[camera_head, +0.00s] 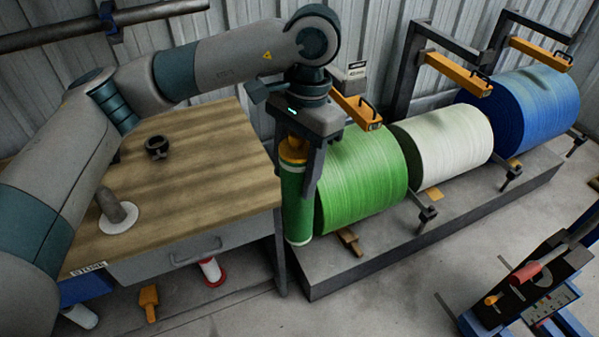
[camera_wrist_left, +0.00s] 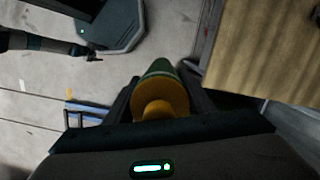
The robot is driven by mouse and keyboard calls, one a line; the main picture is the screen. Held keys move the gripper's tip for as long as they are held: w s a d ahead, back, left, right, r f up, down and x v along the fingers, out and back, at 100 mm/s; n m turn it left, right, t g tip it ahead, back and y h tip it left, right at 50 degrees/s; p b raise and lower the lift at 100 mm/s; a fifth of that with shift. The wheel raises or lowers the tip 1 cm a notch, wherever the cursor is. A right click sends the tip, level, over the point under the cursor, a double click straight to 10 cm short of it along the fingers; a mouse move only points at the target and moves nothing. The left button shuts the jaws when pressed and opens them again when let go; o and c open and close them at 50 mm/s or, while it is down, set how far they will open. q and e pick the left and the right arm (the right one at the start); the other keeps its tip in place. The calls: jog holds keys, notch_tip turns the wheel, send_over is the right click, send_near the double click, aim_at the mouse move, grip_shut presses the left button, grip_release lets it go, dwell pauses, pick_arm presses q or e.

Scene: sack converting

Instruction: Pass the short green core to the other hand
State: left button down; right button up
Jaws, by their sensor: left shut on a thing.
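The short green core (camera_head: 297,205) hangs upright in my left gripper (camera_head: 298,168). It has an orange upper part and a pale band at its lower end. The left gripper points down and is shut on the core near its top. In the left wrist view the core's orange end (camera_wrist_left: 160,97) sits between the dark fingers, with a bit of green beyond it. What seems to be my right arm's dark end (camera_wrist_left: 88,53) shows at upper left there, apart from the core. Its jaws are too small to read, and it is out of the head view.
A wooden table (camera_head: 190,190) stands left of the core, bearing a black ring (camera_head: 157,147) and a grey post (camera_head: 110,205). A large green roll (camera_head: 362,178) is close on the right, then white (camera_head: 445,145) and blue (camera_head: 525,105) rolls. Open floor lies in front.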

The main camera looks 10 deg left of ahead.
pick_arm(q)
jog(key=shift+w+d+f, duration=0.1)
jog(key=shift+w+f, duration=0.05)
jog(key=shift+w+d+f+m, duration=0.35)
jog(key=shift+f+m, duration=0.1)
jog(key=shift+m, duration=0.05)
jog(key=w+d+f+m, duration=0.3)
jog(key=w+f, duration=0.1)
jog(key=shift+d+f+m+t, duration=0.2)
jog(key=shift+f+m+t, duration=0.1)
jog(key=shift+f, duration=0.1)
pick_arm(e)
jog(key=shift+w, duration=0.45)
jog(key=shift+s, duration=0.1)
